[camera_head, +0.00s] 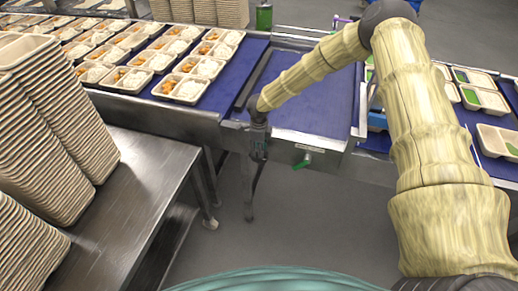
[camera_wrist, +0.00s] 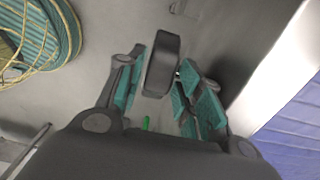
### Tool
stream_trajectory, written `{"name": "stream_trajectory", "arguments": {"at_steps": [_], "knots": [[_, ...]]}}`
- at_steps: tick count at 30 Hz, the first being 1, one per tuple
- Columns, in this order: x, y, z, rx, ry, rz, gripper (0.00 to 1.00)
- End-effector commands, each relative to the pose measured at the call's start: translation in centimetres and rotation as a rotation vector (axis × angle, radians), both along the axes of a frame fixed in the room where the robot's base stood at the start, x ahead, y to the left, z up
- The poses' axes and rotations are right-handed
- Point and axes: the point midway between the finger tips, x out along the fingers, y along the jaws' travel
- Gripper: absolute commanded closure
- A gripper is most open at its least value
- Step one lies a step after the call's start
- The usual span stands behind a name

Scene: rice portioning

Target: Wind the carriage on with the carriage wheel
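A green handle (camera_head: 302,160), possibly part of the carriage wheel, shows on the front of the conveyor frame under a small label plate. My gripper (camera_head: 256,165) hangs pointing down in front of the frame, left of the handle and apart from it. In the wrist view my gripper (camera_wrist: 160,92) has its teal-padded fingers spread. A dark rounded piece (camera_wrist: 162,62) shows between the fingers; I cannot tell what it is or whether it touches them. A small green bit (camera_wrist: 146,123) shows near the palm. The wheel is not clearly visible.
Filled trays (camera_head: 186,88) stand on the blue belt at left. The blue section (camera_head: 310,103) behind my gripper is bare. More trays (camera_head: 484,99) are at right. A steel table (camera_head: 140,165) with tall tray stacks (camera_head: 55,130) stands at left. Floor (camera_head: 235,235) is free below.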

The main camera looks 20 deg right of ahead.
Motion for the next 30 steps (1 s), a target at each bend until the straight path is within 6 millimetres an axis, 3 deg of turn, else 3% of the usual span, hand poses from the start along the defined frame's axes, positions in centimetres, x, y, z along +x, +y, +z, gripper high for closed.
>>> {"name": "stream_trajectory", "arguments": {"at_steps": [15, 21, 30], "knots": [[0.0, 0.0, -1.2, 0.000, 0.000, 0.000, 0.64], [0.0, 0.0, -1.2, 0.000, -0.001, 0.000, 0.97], [0.2, 0.2, -1.5, -0.046, 0.030, 0.002, 0.97]]}}
